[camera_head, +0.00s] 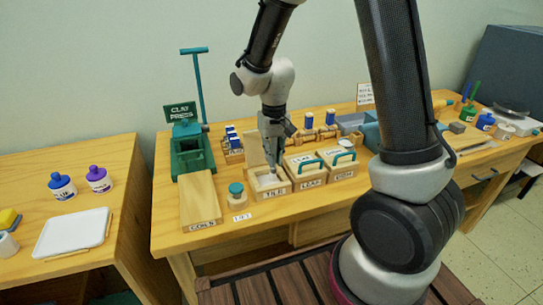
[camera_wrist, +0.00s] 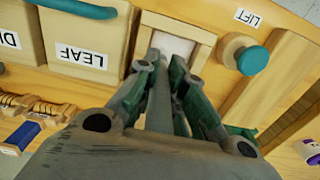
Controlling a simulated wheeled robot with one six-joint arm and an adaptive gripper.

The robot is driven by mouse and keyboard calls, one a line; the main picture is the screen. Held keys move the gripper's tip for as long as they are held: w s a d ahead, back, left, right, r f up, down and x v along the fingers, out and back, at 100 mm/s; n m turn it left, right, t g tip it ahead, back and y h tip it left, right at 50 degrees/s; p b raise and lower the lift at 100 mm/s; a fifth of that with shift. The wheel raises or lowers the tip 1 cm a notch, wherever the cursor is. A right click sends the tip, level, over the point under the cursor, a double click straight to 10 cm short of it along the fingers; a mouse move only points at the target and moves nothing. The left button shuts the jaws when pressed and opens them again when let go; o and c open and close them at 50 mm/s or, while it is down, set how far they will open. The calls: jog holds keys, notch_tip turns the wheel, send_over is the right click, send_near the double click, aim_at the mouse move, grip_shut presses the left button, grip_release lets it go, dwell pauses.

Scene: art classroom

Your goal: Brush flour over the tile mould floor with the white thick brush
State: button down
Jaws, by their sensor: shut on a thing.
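The tile mould (camera_head: 283,189) is a small open wooden box labelled TILE, on the table's front half. Its pale white floor (camera_wrist: 174,44) shows in the wrist view, inside the wooden rim (camera_wrist: 206,48). My gripper (camera_head: 270,148) points down just above the mould. It is shut on a slim greyish handle (camera_wrist: 159,115), which I take to be the brush. The handle runs toward the mould's opening. The bristles are hidden, so I cannot tell whether they touch the floor.
The lidded leaf mould (camera_head: 306,172) and another lidded mould (camera_head: 341,161) stand right of the tile mould. A green-topped knob (camera_head: 236,191) stands close left, by a LIFT label. A wooden block (camera_head: 199,199) and the green clay press (camera_head: 190,150) are further left.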

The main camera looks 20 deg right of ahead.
jog(key=shift+r, duration=0.2)
jog(key=shift+r, duration=0.55)
jog(key=shift+r, duration=4)
